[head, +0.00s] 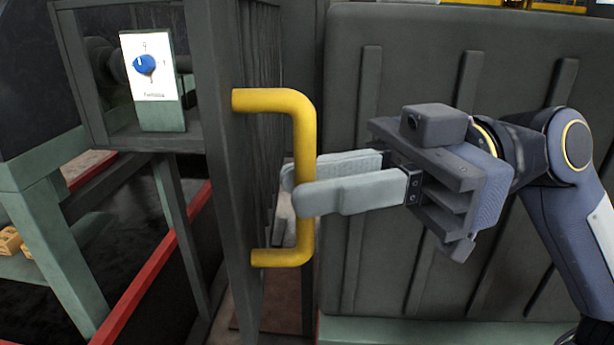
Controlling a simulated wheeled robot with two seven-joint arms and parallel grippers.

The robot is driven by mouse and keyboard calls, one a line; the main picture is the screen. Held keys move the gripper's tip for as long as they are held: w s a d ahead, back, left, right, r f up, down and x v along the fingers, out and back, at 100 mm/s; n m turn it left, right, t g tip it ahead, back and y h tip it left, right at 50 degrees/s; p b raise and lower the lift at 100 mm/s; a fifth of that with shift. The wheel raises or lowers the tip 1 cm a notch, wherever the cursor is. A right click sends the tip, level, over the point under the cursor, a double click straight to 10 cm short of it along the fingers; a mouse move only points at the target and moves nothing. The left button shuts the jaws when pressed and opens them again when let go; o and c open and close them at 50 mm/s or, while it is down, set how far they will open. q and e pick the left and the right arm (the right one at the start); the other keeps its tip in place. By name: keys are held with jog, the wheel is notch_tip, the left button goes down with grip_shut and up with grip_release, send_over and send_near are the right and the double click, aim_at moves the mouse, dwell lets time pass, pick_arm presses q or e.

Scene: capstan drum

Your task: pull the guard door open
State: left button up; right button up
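The guard door (225,200) is a dark grey upright panel seen almost edge-on, left of centre. A yellow D-shaped handle (304,140) stands out from its right-hand face, with its bar upright. My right gripper (298,191) comes in from the right, with one pale finger in front of the bar and the other behind it. The fingers sit close around the middle of the bar and look shut on it. The door stands at a steep angle to my view; its hinge side cannot be made out. My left gripper is not in view.
A white plate with a blue dial (144,65) sits in a dark housing left of the door. Green posts and a red rail (150,265) are below it. A large dark ribbed panel (430,60) stands behind my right arm.

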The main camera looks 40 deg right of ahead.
jog(key=v, duration=0.6)
jog(key=shift+p, duration=0.45)
